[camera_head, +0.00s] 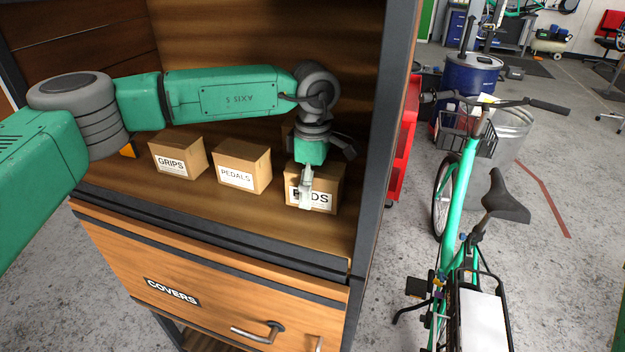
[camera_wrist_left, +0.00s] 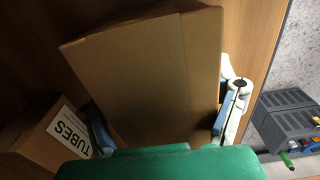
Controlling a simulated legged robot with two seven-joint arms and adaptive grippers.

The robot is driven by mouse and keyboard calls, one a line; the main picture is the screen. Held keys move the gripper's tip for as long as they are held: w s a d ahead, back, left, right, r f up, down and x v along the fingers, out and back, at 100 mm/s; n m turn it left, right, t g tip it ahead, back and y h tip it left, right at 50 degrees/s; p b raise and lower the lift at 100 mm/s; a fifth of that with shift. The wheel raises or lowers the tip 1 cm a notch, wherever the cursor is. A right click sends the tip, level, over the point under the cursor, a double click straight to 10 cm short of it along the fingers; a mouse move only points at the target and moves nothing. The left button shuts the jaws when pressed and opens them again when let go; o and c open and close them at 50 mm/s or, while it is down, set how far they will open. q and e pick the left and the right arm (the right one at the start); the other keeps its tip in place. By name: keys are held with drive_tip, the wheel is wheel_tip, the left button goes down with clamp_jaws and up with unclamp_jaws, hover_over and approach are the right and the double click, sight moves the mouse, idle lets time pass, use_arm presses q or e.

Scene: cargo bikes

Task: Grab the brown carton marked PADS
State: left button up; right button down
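The brown carton marked PADS (camera_head: 325,195) stands on the wooden shelf near its front right end; part of its label is covered by a finger. My left gripper (camera_head: 306,190) reaches down over it, with one light finger in front of the labelled face. In the left wrist view, a brown carton (camera_wrist_left: 165,75) lies between the spread fingers of my left gripper (camera_wrist_left: 160,125). A narrow dark gap shows by the left finger; the right finger is close to the carton's side. Firm contact is not visible. My right gripper is not in view.
Cartons marked PEDALS (camera_head: 243,165) and GRIPS (camera_head: 178,158) stand to the left on the shelf. A TUBES carton (camera_wrist_left: 62,135) is close beside the left finger. The cabinet's dark upright (camera_head: 382,150) is close on the right. A green bike (camera_head: 465,200) stands beyond it.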

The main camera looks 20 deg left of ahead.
use_arm(q)
drive_tip(key=shift+s+d, duration=0.15)
drive_tip(key=shift+d, duration=0.3)
drive_tip(key=c, duration=1.3)
drive_tip(key=shift+a, duration=0.35)
